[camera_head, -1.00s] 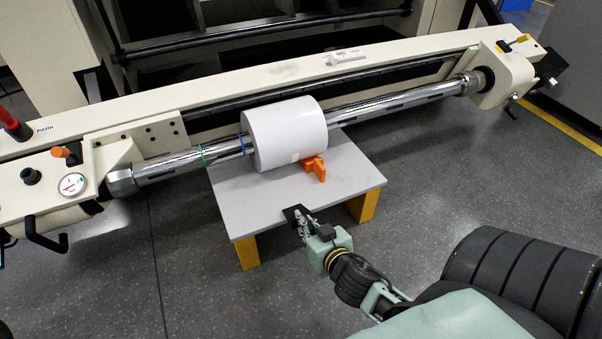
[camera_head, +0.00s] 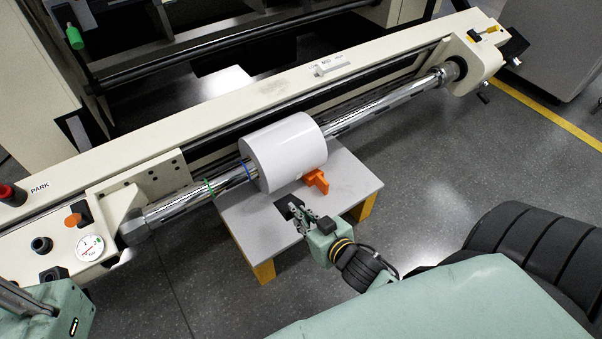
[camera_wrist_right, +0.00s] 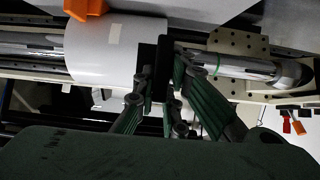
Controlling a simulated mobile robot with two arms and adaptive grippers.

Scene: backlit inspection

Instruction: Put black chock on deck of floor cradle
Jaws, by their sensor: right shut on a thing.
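The floor cradle has a grey deck (camera_head: 350,181) on yellow legs, under a white roll (camera_head: 285,150) on a shiny shaft. My right gripper (camera_head: 296,214) is shut on the black chock (camera_head: 286,205) over the front part of the deck. I cannot tell whether the chock touches the deck. In the right wrist view the black chock (camera_wrist_right: 153,68) stands between the fingers, in front of the white roll (camera_wrist_right: 110,50), and the fingers partly hide it. My left gripper is out of view; only part of the left arm shows at the lower left.
An orange chock (camera_head: 316,181) sits on the deck against the roll's front, right of the black chock. The cream machine beam (camera_head: 250,95) runs behind the roll. A gauge (camera_head: 89,247) and knobs are at left. Open floor (camera_head: 430,170) lies right of the cradle.

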